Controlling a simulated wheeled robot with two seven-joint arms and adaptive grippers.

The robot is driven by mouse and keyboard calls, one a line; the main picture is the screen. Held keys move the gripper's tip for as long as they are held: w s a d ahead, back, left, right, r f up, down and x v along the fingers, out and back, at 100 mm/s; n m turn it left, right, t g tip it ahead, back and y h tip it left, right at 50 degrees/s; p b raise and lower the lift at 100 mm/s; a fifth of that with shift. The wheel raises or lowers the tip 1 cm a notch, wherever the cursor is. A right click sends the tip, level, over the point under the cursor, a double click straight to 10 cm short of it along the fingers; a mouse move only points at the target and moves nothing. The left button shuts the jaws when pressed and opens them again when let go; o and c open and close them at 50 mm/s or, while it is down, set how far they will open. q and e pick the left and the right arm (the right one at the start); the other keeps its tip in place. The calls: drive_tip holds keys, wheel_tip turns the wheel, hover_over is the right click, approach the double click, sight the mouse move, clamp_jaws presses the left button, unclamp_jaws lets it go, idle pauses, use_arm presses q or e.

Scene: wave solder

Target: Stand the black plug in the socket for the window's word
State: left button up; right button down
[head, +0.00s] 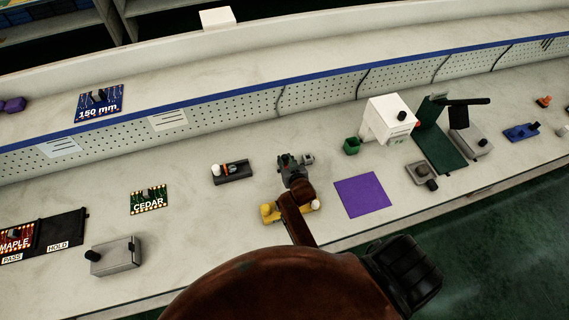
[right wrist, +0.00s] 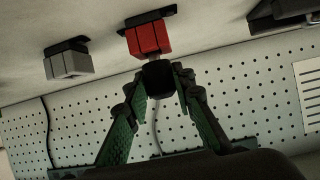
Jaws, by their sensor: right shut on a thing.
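My right gripper (head: 291,165) reaches down to the bench in the head view. In the right wrist view its green fingers (right wrist: 163,78) are shut on the black plug (right wrist: 158,75). The plug's tip is at a red block (right wrist: 150,38) on a black base; I cannot tell whether it touches or is in it. A grey block (right wrist: 68,62) stands beside the red one, and it also shows in the head view (head: 307,158). The red block is hidden by my gripper in the head view. The white machine (head: 388,118) has small lettering I cannot read surely. My left gripper is not in view.
A dark tray (head: 232,173) stands left of my gripper, a yellow fixture (head: 270,211) in front, a purple mat (head: 362,195) to the right. A CEDAR board (head: 149,199) and grey box (head: 115,256) are left. A perforated panel (head: 240,108) runs behind.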

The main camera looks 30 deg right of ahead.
sight(285, 158)
drive_tip(key=c, duration=1.6)
unclamp_jaws()
drive_tip(key=shift+f, duration=0.2)
drive_tip(key=shift+s, duration=0.1)
wheel_tip(285, 158, up, 10)
drive_tip(key=shift+r, duration=0.2)
